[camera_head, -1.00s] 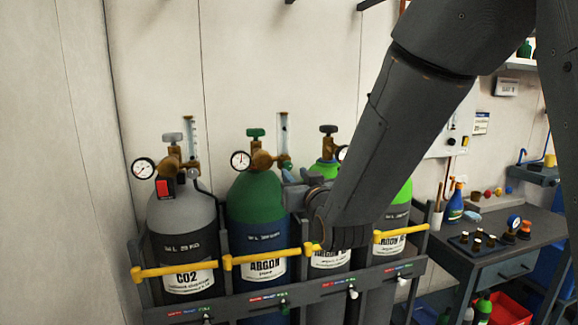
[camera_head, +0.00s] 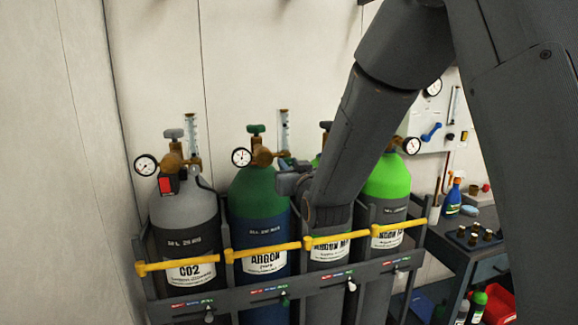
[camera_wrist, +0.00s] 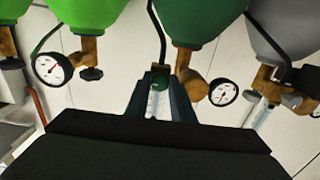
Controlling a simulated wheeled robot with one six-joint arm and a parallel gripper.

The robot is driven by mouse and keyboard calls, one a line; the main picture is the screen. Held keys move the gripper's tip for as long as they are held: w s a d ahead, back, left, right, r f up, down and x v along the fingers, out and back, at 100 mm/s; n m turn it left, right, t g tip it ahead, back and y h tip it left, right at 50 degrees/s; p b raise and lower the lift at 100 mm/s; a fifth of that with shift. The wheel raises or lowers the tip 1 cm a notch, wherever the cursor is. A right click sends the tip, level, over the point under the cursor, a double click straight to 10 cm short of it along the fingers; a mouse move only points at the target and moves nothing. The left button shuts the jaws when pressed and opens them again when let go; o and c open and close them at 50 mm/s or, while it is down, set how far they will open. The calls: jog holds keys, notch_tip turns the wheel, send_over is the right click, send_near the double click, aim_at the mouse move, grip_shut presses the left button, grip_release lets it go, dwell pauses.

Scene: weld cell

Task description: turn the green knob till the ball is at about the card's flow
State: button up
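The argon cylinder (camera_head: 259,192) has a green top, a brass regulator (camera_head: 263,157) and a clear upright flow tube (camera_head: 284,128). In the wrist view, which is upside down, the flow tube (camera_wrist: 157,104) and the small green knob (camera_wrist: 160,82) at its base show between my two fingers. My gripper (camera_wrist: 160,90) has its fingers apart, one on each side of the knob; contact is not clear. In the head view my gripper (camera_head: 286,166) is at the tube's foot and hides this knob. The ball is too small to make out, and no flow card is readable.
A grey CO2 cylinder (camera_head: 184,215) with its own tube stands left, and a bright green-topped cylinder (camera_head: 389,180) right. A dial gauge (camera_wrist: 221,92) sits close beside my fingers. Yellow bars (camera_head: 268,250) cross the rack front. A workbench (camera_head: 475,262) is at right.

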jog(key=shift+n+b, duration=0.35)
jog(key=shift+n, duration=0.05)
grip_shut()
jog(key=n+b, duration=0.2)
jog(key=n, duration=0.1)
jog(key=shift+n+b, duration=0.35)
jog(key=shift+n, duration=0.05)
jog(key=n+b, duration=0.2)
jog(key=n, duration=0.2)
jog(key=shift+n, duration=0.4)
jog(key=shift+n+b, duration=0.3)
jog(key=o, duration=0.6)
grip_release()
jog(key=shift+o, duration=0.2)
jog(key=shift+s, duration=0.1)
jog(key=b+v, duration=0.2)
jog(key=v, duration=0.5)
jog(key=shift+s, duration=0.35)
